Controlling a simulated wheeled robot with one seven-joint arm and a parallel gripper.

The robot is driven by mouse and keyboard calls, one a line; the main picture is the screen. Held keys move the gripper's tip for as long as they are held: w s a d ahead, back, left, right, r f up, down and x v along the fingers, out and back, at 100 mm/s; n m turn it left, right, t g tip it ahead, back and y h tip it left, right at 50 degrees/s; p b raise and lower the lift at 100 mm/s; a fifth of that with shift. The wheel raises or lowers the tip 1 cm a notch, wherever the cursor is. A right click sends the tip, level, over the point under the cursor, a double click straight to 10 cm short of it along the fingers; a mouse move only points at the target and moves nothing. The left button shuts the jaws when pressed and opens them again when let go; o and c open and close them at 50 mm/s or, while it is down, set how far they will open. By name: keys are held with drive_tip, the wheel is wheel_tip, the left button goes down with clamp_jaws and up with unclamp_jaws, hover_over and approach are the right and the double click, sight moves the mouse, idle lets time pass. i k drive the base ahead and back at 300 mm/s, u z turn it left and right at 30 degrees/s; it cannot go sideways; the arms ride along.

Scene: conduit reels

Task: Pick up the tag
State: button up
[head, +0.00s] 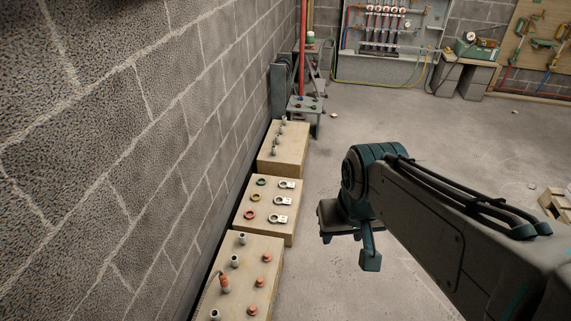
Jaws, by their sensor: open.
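Three pale, tag-like pieces with rounded ends lie in a row on the right side of the middle wooden block: a far one (287,184), a middle one (281,202) and a near one (278,218). Which of them is the tag of the task I cannot tell. My gripper (348,250) hangs to the right of the block, above the floor. It is open and empty, with its two fingers apart and pointing down. It touches none of the pieces.
A near block (252,268) bears grey and orange fittings; a far block (285,158) bears grey ones. A block wall (130,120) bounds the left. Floor right of the blocks is mostly clear.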

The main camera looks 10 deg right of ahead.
sight(289, 184)
drive_tip(key=k, duration=1.25)
drive_tip(key=z, duration=0.85)
drive_tip(key=i, duration=1.95)
drive_tip(key=u, duration=0.95)
drive_tip(key=i, duration=0.4)
drive_tip(key=z, duration=0.05)
drive_tip(key=k, duration=0.5)
drive_tip(key=z, duration=1.05)
drive_tip(key=i, duration=1.45)
drive_tip(key=z, duration=0.05)
